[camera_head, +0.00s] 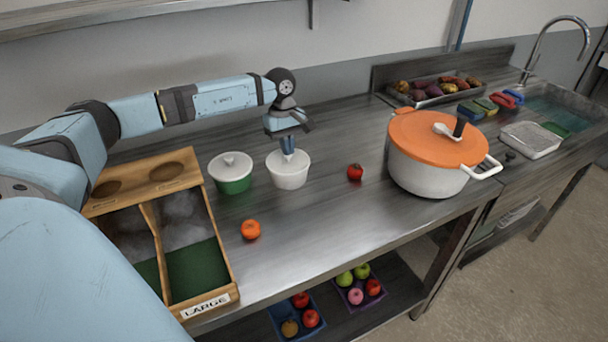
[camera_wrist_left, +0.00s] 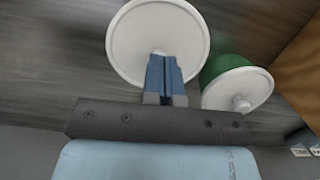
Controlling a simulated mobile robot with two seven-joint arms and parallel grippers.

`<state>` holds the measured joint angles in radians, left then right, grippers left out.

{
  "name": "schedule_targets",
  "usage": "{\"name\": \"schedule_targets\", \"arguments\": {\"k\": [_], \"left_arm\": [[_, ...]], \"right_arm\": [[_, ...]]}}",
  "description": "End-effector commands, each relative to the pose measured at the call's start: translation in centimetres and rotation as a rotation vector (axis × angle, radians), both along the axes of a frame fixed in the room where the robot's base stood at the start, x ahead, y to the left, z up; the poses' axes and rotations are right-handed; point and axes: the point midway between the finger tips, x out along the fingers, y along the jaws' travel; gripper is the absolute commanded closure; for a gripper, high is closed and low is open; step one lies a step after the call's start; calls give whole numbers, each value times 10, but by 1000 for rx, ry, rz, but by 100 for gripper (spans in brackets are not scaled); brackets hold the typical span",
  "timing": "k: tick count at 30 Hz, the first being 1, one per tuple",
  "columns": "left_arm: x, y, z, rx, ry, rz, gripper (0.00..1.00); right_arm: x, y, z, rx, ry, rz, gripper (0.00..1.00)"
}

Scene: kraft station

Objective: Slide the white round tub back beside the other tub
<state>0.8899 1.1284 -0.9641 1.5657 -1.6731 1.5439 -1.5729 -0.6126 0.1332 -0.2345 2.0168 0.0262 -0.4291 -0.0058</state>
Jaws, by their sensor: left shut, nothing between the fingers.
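The white round tub (camera_head: 289,177) stands upright on the steel counter; it also shows in the left wrist view (camera_wrist_left: 130,45). The other tub (camera_head: 233,185), green with a white knobbed lid, stands just left of it with a narrow gap between them. It shows at the right in the left wrist view (camera_wrist_left: 214,68). My left gripper (camera_head: 288,151) points down at the white tub's top, with its blue fingers shut and empty. In the left wrist view the fingertips (camera_wrist_left: 159,57) overlap the tub's round white top; whether they touch it I cannot tell. My right gripper is not in view.
A wooden box (camera_head: 219,250) labelled LARGE lies left of the tubs. A tomato (camera_head: 355,172) and a large pot (camera_head: 427,178) with an orange lid stand to the right. An orange-red fruit (camera_head: 250,229) lies in front. The counter around the white tub is mostly clear.

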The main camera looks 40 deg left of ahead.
Motion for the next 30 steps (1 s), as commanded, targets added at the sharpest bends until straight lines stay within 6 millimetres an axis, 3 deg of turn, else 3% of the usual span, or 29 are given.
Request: {"name": "schedule_targets", "arguments": {"k": [1, 3, 9, 20, 25, 30], "left_arm": [[3, 16, -11, 6, 11, 8, 100], [8, 30, -10, 6, 10, 6, 100], [16, 50, -7, 4, 12, 2, 100], [16, 51, -6, 4, 12, 1, 100], [16, 51, 9, 3, 9, 1, 100], [17, 50, 11, 2, 6, 1, 100]], "right_arm": [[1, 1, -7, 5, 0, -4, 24], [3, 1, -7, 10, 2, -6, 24], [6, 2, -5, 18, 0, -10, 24], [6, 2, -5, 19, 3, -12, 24], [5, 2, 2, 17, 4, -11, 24], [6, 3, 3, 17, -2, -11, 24]]}}
